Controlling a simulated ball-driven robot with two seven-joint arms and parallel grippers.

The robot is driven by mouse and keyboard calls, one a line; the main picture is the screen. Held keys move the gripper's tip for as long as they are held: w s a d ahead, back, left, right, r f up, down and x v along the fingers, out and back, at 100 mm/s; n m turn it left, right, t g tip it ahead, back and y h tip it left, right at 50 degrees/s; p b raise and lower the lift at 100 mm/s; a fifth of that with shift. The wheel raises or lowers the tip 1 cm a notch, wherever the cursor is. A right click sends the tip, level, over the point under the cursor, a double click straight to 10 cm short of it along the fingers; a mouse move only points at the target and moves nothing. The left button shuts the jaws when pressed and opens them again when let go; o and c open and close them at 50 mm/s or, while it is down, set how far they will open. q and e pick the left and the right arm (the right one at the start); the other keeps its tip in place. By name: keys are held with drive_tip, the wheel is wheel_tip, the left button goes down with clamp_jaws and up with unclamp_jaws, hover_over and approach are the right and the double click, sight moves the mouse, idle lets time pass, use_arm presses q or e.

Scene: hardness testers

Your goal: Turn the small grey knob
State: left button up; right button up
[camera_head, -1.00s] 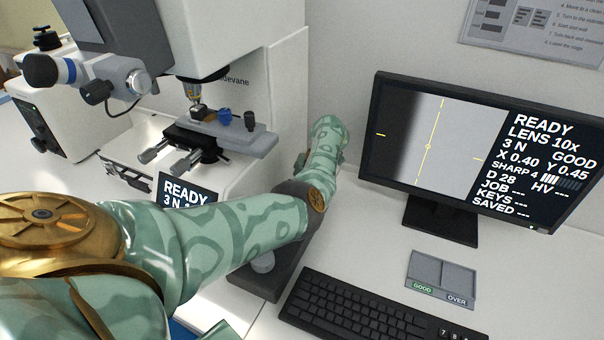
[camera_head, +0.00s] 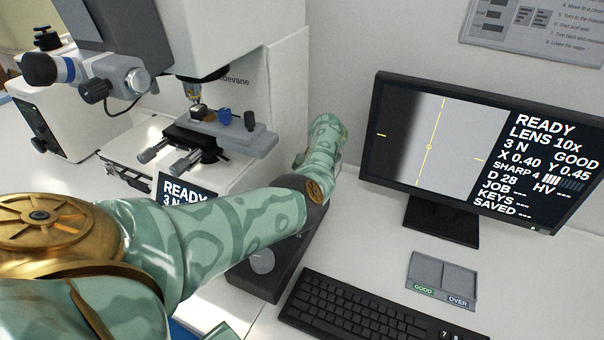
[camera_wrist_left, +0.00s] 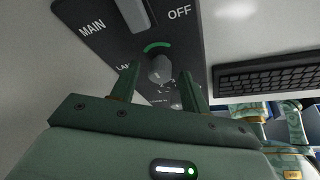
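In the left wrist view a small grey knob (camera_wrist_left: 160,68) with a green arc above it stands on a dark panel (camera_wrist_left: 97,47) marked MAIN and OFF. My left gripper (camera_wrist_left: 160,76) is open, one finger on each side of this knob. Gaps show beside the knob; I cannot tell whether either finger touches it. Another grey knob-like part (camera_wrist_left: 177,101) shows lower between the fingers. In the head view the dark control box (camera_head: 245,282) with a round grey knob (camera_head: 262,261) sits below my left forearm. The left fingertips are hidden there. My right gripper is not in view.
A keyboard (camera_head: 365,312) lies right of the control box. The tester's stage (camera_head: 235,137) stands behind my forearm. A monitor (camera_head: 440,145) reading READY stands at the right, with a grey two-part tray (camera_head: 443,275) in front.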

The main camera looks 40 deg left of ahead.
use_arm(q)
drive_tip(key=v, duration=1.6)
drive_tip(key=shift+b, duration=0.4)
drive_tip(key=shift+w+r, duration=0.15)
drive_tip(key=shift+w, duration=0.05)
